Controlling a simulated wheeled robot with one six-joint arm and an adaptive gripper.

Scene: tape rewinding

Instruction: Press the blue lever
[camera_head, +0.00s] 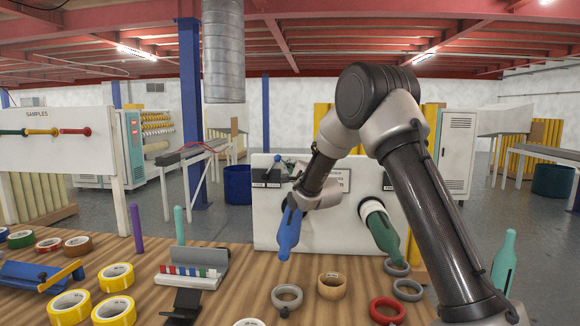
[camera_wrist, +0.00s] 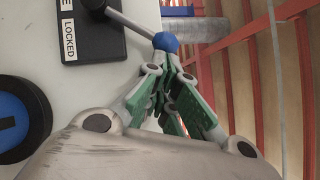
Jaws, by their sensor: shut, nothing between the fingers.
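The blue lever has a round blue knob (camera_wrist: 166,42) on a grey rod, rising from a black block (camera_wrist: 88,30) whose label reads "LOCKED". In the head view the small blue knob (camera_head: 277,158) stands at the upper left of the white machine panel (camera_head: 268,228). My gripper (camera_wrist: 172,64) is shut and empty, with its green-padded fingers pointing at the knob. The fingertips are right by the knob; I cannot tell whether they touch it. In the head view my wrist partly covers the panel just right of the lever.
A blue spindle (camera_head: 288,232) and a green spindle (camera_head: 381,228) stick out from the panel below my wrist. Tape rolls (camera_head: 287,296) lie on the wooden table (camera_head: 230,302). A tape holder (camera_head: 190,270) stands at the left. Air above the lever looks clear.

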